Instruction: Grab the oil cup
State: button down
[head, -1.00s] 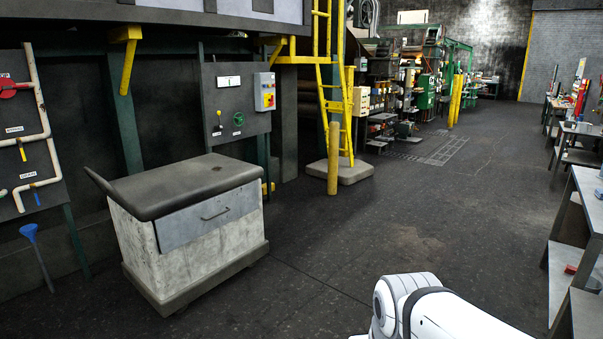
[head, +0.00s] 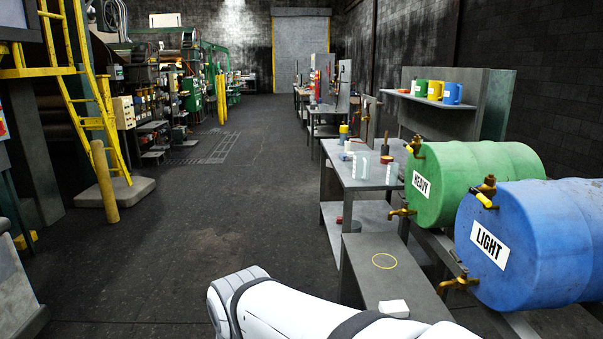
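A green cup (head: 421,87), a yellow cup (head: 436,90) and a blue cup (head: 452,93) stand in a row on a wall shelf (head: 432,102) at the upper right of the head view. The green and yellow cups bear small white labels. I cannot tell which of them is the oil cup. A white link of my arm shows at the bottom centre, well short of the shelf. My gripper is outside the view.
A green drum marked HEAVY (head: 480,178) and a blue drum marked LIGHT (head: 545,240) lie on a rack at right, with brass taps. A low bench (head: 365,258) with a yellow ring and a grey worktable (head: 350,180) stand beside them. The central floor is clear.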

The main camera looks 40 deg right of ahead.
aim_at(393, 168)
jog(key=z, duration=0.8)
jog(key=k, duration=1.25)
jog(key=u, duration=1.1)
jog(key=i, duration=2.65)
jog(key=z, duration=0.9)
jog(key=i, duration=1.25)
jog(key=z, duration=1.8)
jog(key=i, duration=1.6)
jog(key=z, duration=0.35)
